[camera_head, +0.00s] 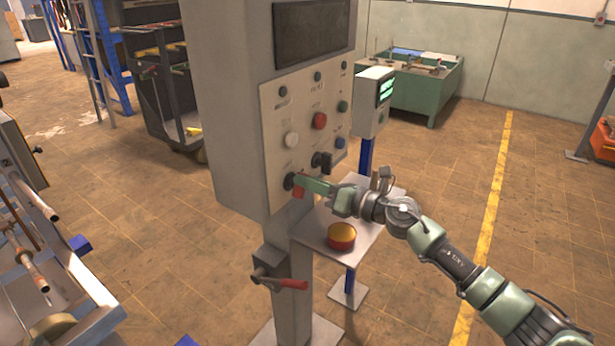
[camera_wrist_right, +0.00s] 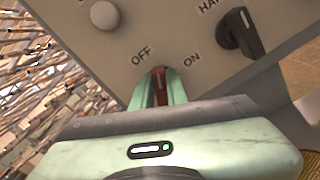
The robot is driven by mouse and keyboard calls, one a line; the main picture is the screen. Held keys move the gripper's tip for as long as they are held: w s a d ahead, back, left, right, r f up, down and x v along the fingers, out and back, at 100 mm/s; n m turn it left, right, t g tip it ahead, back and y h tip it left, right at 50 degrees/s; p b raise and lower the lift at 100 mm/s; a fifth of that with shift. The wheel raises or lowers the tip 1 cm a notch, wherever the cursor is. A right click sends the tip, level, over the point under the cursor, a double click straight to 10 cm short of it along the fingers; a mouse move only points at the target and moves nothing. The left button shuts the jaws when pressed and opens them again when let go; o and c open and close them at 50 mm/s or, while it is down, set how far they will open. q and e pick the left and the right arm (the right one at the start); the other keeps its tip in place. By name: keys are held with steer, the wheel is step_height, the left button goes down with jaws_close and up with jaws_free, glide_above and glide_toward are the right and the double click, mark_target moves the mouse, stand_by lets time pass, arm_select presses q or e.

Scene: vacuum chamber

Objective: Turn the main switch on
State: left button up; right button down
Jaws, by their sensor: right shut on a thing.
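The main switch is a red knob (camera_wrist_right: 159,84) low on the control panel (camera_head: 270,120), with OFF printed up and to its left and ON to its right in the wrist view. Its tip shows below and between the two words, nearer OFF; I cannot tell its exact setting. Red also shows at the switch (camera_head: 298,193) in the head view. My right gripper (camera_head: 297,186) reaches in from the right and is shut on this knob, with its green fingers on either side of it in the wrist view. The fingers hide part of the knob. My left gripper is not in view.
A black selector (camera_head: 322,161) sits just right of the switch, and a white button (camera_head: 291,139) above it. Open floor lies to the right.

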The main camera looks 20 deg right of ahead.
steer(key=shift+w+d+f+m+p, duration=0.1)
steer(key=shift+f+m+p, duration=0.15)
steer(key=shift+m+p, duration=1.3)
steer(key=shift+w+d+f+m+p, duration=0.15)
steer(key=shift+m+p, duration=0.3)
steer(key=shift+m, duration=2.15)
steer(key=shift+w+d+f+m+p, duration=0.1)
steer(key=shift+f+m+p, duration=0.2)
steer(key=shift+m+p, duration=1.25)
steer(key=shift+s+m+b, duration=0.1)
steer(key=shift+m+b, duration=0.4)
steer(key=shift+m, duration=0.1)
steer(key=c, duration=1.4)
jaws_free()
